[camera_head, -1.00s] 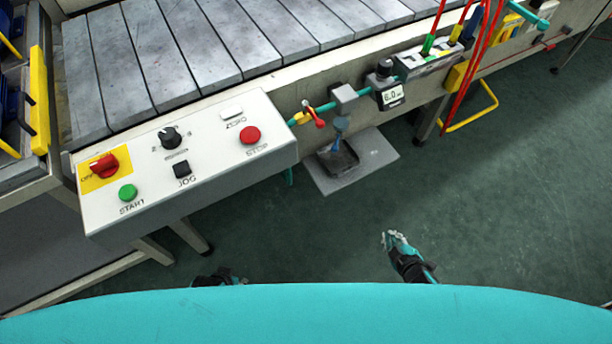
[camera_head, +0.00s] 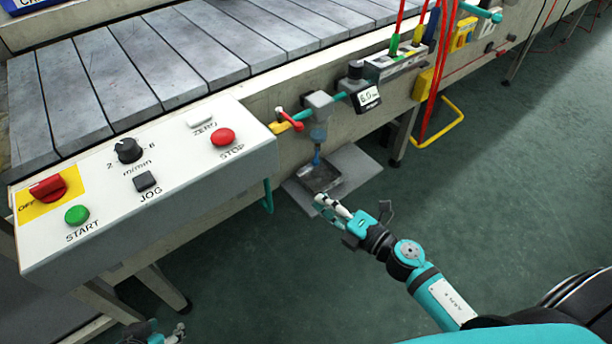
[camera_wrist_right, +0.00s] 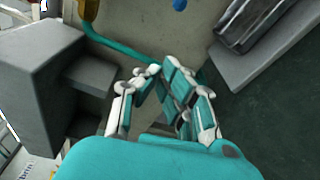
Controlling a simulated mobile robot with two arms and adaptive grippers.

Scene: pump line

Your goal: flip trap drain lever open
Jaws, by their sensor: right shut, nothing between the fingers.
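The grey trap body (camera_head: 318,102) hangs on the teal air line along the conveyor side, with a translucent bowl (camera_head: 318,132) below it. A small blue lever (camera_head: 317,158) hangs down under the bowl, above a dark drip tray (camera_head: 322,180). A blue tip (camera_wrist_right: 180,4) shows at the top of the right wrist view. My right gripper (camera_head: 322,203) is shut and empty, in front of the tray and below the lever, apart from it. Its fingers (camera_wrist_right: 158,72) also show in the right wrist view. My left gripper (camera_head: 178,333) is partly cut off at the bottom edge; its jaws are unclear.
A control box (camera_head: 150,180) with knobs and buttons juts out at left. A red-handled valve (camera_head: 288,120) sits left of the trap, and a gauge (camera_head: 368,97) right of it. A yellow rail (camera_head: 445,125) stands further right. The green floor (camera_head: 480,180) is open at right.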

